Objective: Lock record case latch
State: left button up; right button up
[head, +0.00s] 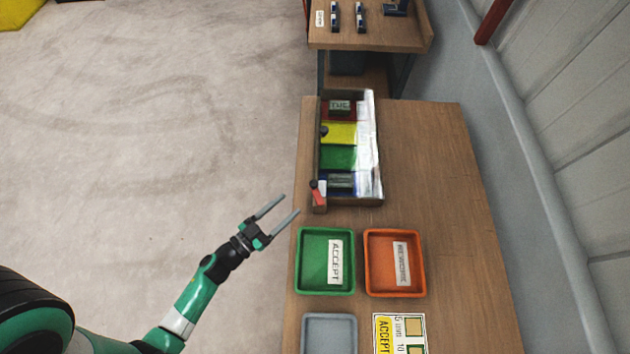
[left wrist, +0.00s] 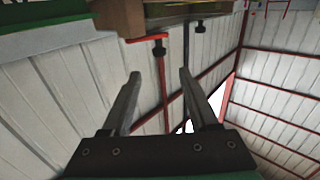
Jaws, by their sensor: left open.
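The record case (head: 317,160) is a long wooden case on the table, with red, yellow, green and blue sections and a clear, shiny cover along its right side. A red latch (head: 318,193) with a dark knob is at its near left corner. The red latch also shows at the top of the left wrist view (left wrist: 147,38), beyond the fingers. My left gripper (head: 290,204) is open and empty, just left of the latch and apart from it. Its two fingers also show in the left wrist view (left wrist: 160,73). My right gripper is not in view.
A second dark knob (head: 323,131) is on the case's left side. A green ACCEPT tray (head: 326,292), an orange tray (head: 395,293) and a grey tray (head: 330,318) sit nearer on the table (head: 440,170). Open floor lies left of the table; a wall stands right.

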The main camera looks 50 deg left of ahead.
aim_at(312, 185)
pick_arm(q)
jog(key=w+b, duration=0.2)
jog(key=w, duration=0.8)
jog(key=shift+a, duration=0.2)
jog(key=shift+w, duration=0.6)
jog(key=shift+c, duration=0.3)
grip_shut()
